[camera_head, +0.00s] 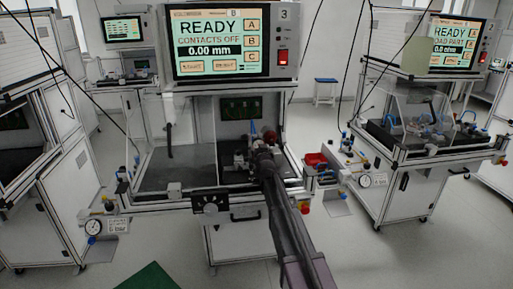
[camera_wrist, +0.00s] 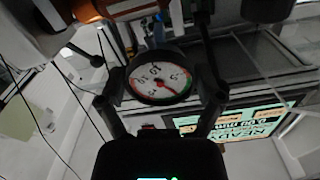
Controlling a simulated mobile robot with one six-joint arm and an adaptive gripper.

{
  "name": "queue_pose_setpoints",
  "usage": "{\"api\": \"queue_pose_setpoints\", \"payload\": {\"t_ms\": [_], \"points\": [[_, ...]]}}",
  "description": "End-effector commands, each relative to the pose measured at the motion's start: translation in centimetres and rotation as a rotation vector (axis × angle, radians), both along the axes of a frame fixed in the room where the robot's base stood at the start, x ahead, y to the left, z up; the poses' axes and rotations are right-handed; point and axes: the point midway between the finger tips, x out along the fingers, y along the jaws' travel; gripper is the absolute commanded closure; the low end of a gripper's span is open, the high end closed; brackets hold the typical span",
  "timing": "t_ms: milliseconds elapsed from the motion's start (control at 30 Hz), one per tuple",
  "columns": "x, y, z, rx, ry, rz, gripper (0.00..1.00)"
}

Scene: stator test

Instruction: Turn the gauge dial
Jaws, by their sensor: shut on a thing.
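The gauge dial (camera_wrist: 158,83) is a round white face with a black rim, a red needle and a small green and red arc, close up in the middle of the wrist view. My gripper (camera_wrist: 162,90) has one dark finger on each side of its rim and is shut on it. In the head view my gripper (camera_head: 264,152) reaches into the middle of station 3's work area. The dial cannot be made out there behind my arm.
Station 3's screen (camera_head: 222,42) reads READY, CONTACTS OFF, 0.00 mm. A red bin (camera_head: 316,160) stands to the right. An orange cylindrical part (camera_wrist: 128,9) is close to the dial in the wrist view.

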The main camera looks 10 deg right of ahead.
Motion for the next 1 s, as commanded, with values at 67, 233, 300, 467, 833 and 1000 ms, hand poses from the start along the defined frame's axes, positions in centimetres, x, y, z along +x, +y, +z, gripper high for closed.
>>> {"api": "queue_pose_setpoints", "payload": {"t_ms": [67,233,300,467,833,1000], "points": [[0.1,-0.2,0.1,0.0,-0.004,-0.005,0.62],[0.1,-0.2,0.1,0.001,-0.004,-0.004,0.09],[0.1,-0.2,0.1,0.002,-0.004,-0.004,0.0],[0.1,0.0,0.1,0.002,-0.002,-0.001,0.0],[-0.5,0.1,0.0,0.002,0.0,0.001,0.0],[-1.8,0.1,0.0,0.003,0.0,0.0,0.0]]}}
